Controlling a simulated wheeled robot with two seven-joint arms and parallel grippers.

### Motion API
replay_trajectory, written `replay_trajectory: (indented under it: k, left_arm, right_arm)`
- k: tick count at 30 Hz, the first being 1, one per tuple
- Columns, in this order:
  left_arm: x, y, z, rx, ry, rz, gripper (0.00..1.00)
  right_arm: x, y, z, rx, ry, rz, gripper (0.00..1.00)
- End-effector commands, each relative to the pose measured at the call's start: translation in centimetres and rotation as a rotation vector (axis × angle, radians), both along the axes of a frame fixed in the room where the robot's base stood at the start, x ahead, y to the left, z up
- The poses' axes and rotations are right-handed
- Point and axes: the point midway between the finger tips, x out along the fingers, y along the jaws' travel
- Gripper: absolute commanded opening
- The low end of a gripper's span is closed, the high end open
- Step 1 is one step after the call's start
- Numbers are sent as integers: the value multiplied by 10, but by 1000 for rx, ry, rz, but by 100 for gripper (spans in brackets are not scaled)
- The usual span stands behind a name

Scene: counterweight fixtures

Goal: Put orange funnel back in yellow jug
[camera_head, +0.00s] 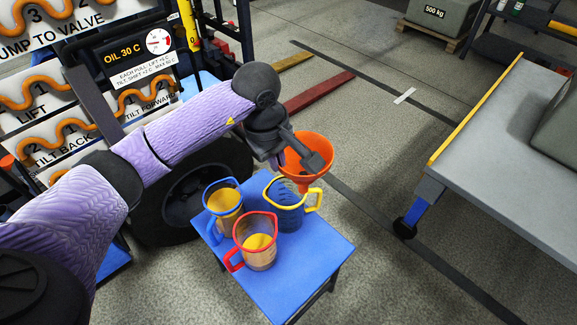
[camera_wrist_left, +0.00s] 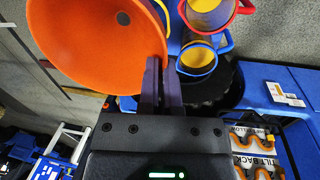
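The orange funnel (camera_head: 316,147) is held up by its rim in my left gripper (camera_head: 300,158), mouth upward. In the left wrist view the funnel (camera_wrist_left: 95,40) fills the upper left, and the closed fingers (camera_wrist_left: 160,85) meet its rim. The yellow jug (camera_head: 289,215), with a yellow rim and handle, stands upright on the blue stand (camera_head: 310,270). In the head view the funnel's lower end shows just above and behind that jug's rim; whether it is inside cannot be told. My right gripper is not in view.
A blue-rimmed jug (camera_head: 224,205) and a red-rimmed jug (camera_head: 256,244), both with yellow inside, stand close beside the yellow jug. A grey bench (camera_head: 500,160) with a yellow edge is at right. A wheel (camera_head: 200,190) and sign panels are at left. Floor between stand and bench is clear.

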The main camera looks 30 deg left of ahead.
Motion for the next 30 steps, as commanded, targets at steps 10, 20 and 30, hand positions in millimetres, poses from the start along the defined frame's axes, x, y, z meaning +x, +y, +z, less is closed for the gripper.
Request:
replay_trajectory:
  k: [10, 20, 30]
  left_arm:
    - [11, 43, -57, 15, 23, 472, 0]
    - [11, 43, -82, 17, 22, 474, 0]
    - [12, 43, -79, 17, 21, 472, 0]
  right_arm:
    - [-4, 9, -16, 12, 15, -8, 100]
    - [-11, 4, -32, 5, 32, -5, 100]
    - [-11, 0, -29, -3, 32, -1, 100]
